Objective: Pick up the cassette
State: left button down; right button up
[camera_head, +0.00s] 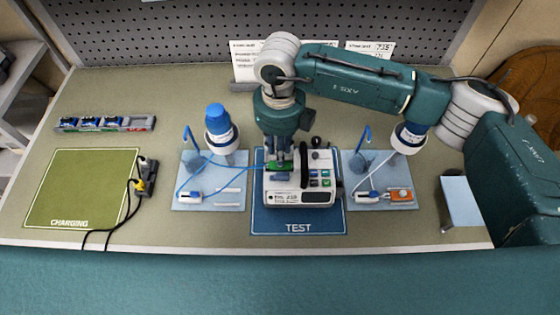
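The infusion pump (303,188) stands on the blue TEST mat (266,221). A small green piece (279,167), which looks like a cassette, is at the pump's upper left front, with a blue tube running to it from the left tray. My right gripper (279,156) points down directly over this piece. Its fingertips are close to or touching it; whether they grip it I cannot tell. An orange piece (400,195), perhaps another cassette, lies on the right light-blue tray (382,204). My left gripper is not in view.
The left tray (225,203) holds a blue-capped bottle (218,129) on a stand. Another bottle (408,138) stands at the right tray under my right arm. A green CHARGING mat (75,190), a black cable (127,213) and a rack (105,124) are at left.

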notch_tip(320, 180, down, 4)
jog(key=p, duration=0.2)
jog(key=shift+r+p, duration=0.25)
jog(key=shift+p, duration=0.05)
jog(key=shift+f, duration=0.55)
grip_shut()
jog(key=shift+w, duration=0.1)
